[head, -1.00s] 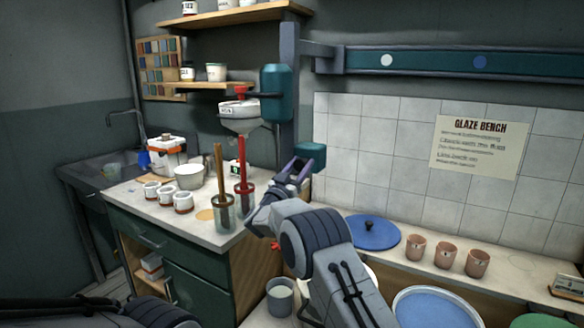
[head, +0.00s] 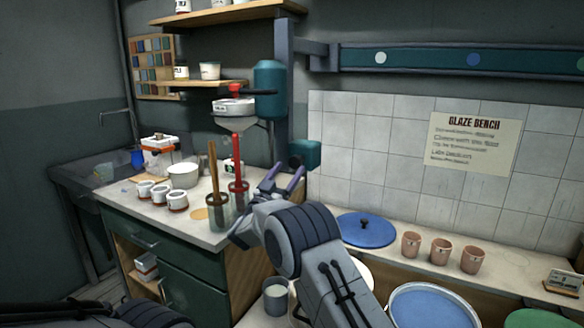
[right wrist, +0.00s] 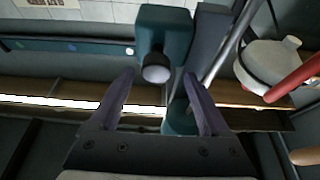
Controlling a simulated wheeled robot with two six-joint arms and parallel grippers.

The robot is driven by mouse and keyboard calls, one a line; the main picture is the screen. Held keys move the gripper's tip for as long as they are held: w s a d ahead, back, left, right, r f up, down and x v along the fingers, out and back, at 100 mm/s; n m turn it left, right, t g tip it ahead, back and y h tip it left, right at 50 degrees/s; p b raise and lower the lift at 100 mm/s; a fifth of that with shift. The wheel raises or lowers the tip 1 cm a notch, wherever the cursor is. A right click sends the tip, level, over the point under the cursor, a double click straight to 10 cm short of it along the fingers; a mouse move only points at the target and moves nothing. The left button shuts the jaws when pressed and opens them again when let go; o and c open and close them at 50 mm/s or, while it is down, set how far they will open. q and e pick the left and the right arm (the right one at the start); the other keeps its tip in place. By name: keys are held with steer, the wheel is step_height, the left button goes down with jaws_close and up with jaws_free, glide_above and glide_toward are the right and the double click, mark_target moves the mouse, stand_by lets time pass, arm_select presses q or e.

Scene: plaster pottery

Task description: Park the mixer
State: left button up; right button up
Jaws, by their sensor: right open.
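I cannot tell for certain which part is the mixer; a post-mounted unit has a teal cylinder (head: 270,90) and, lower down, a teal block (head: 304,153). My right gripper (head: 284,180) is open and empty, just below and left of this block in the head view. In the right wrist view, the block (right wrist: 165,30) with a pale round knob (right wrist: 156,70) is seen beyond and between the open fingers (right wrist: 160,95), with no visible contact. A white funnel (head: 238,108) with a red lever is left of the post. My left gripper is out of view.
Left of my right gripper, the counter (head: 130,195) bears jars with a brown stick (head: 213,165) and a red stick (head: 238,160), a bowl (head: 183,175) and small cups. At right are a blue lid (head: 367,232) and terracotta cups (head: 441,251). A wall rail (head: 430,60) runs above.

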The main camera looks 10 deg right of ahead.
steer(key=v, duration=0.6)
steer(key=shift+b, duration=0.35)
